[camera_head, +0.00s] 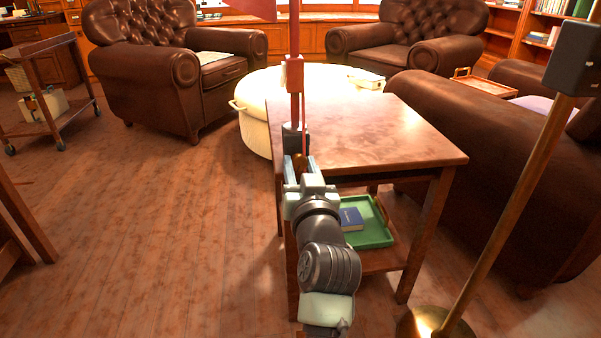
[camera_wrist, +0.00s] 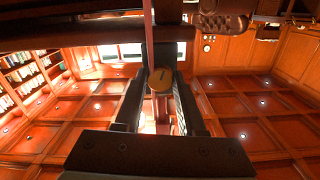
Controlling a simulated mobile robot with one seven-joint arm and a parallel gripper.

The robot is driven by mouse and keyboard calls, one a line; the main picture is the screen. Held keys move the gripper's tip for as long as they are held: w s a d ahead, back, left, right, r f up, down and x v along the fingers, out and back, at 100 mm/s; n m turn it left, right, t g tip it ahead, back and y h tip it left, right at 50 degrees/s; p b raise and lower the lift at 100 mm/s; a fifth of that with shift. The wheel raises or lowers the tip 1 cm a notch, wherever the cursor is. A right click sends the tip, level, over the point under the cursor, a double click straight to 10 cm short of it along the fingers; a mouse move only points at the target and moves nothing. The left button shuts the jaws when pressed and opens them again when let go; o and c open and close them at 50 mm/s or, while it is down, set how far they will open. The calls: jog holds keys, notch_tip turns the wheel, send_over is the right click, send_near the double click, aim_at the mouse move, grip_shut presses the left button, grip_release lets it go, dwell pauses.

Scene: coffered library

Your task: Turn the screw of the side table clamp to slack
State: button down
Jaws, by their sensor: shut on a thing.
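The side table (camera_head: 370,130) has a wooden top and a lower shelf. At its left edge a dark clamp (camera_head: 292,137) carries an upright red post (camera_head: 294,78) with a red flag-like piece at the top. My gripper (camera_head: 299,164) reaches up from below to the clamp's underside. In the wrist view the screw's round brownish end (camera_wrist: 160,80) sits between my two fingers (camera_wrist: 160,90), which are shut on it. The screw's thread and the clamp's lower jaw are mostly hidden by the gripper in the head view.
A green tray (camera_head: 384,236) with a blue book (camera_head: 351,219) lies on the table's lower shelf. A brass lamp pole (camera_head: 507,215) stands at the right. A cream ottoman (camera_head: 255,105) and leather armchairs stand behind.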

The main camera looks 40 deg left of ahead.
jog(key=shift+n+b, duration=0.7)
jog(key=shift+n, duration=1.2)
jog(key=c, duration=0.5)
grip_release()
jog(key=p+v, duration=0.4)
jog(key=v, duration=0.9)
jog(key=shift+s+a, duration=0.1)
jog(key=shift+a, duration=0.05)
